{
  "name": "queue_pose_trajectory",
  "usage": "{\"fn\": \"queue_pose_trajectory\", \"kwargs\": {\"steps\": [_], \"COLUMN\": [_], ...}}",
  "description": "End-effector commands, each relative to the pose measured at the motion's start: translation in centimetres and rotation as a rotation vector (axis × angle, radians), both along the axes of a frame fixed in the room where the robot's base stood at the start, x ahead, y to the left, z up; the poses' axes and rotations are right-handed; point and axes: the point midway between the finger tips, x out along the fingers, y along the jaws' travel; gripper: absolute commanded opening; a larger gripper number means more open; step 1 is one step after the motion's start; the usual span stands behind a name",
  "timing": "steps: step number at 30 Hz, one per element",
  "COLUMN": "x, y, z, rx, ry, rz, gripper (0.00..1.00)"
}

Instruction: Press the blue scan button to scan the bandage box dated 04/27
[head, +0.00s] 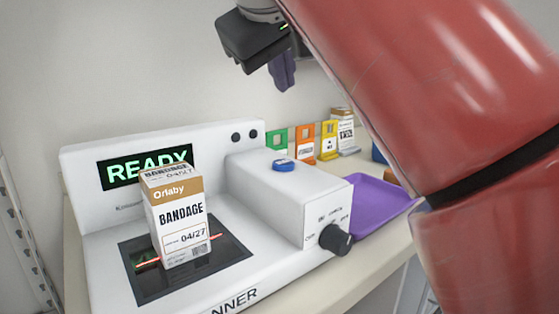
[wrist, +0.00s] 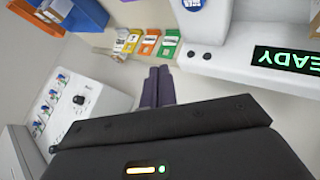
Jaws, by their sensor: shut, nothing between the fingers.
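The white scanner (head: 100,235) stands on the counter, and its green display (head: 128,168) reads READY. The bandage box (head: 180,222), white and brown and marked 04/27, stands upright on the black scan plate (head: 232,248), with a red line of light across it. The blue scan button (head: 284,165) is on top of the scanner's raised right block; in the wrist view it is partly cut off at the top edge (wrist: 193,4). My gripper (head: 284,86) is shut and empty, above the button and apart from it; its dark fingers also show in the wrist view (wrist: 158,72).
A black knob (head: 336,239) is on the block's front. A purple tray (head: 375,200) lies to its right. Green, orange and yellow holders (head: 305,142) and a white box (head: 344,132) stand behind. A white panel with a knob (wrist: 85,110) shows in the wrist view.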

Motion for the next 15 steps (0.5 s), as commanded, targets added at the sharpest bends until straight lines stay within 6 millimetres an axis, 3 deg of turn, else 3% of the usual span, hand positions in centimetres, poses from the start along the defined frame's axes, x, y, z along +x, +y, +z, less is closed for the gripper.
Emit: {"fn": "queue_pose_trajectory", "kwargs": {"steps": [5, 15], "x": [-0.1, 0.0], "y": [0.0, 0.1], "z": [-1.3, -6.7], "rx": [-0.002, 0.001], "ry": [0.001, -0.001], "rz": [0.002, 0.002], "gripper": [0.0, 0.0]}}
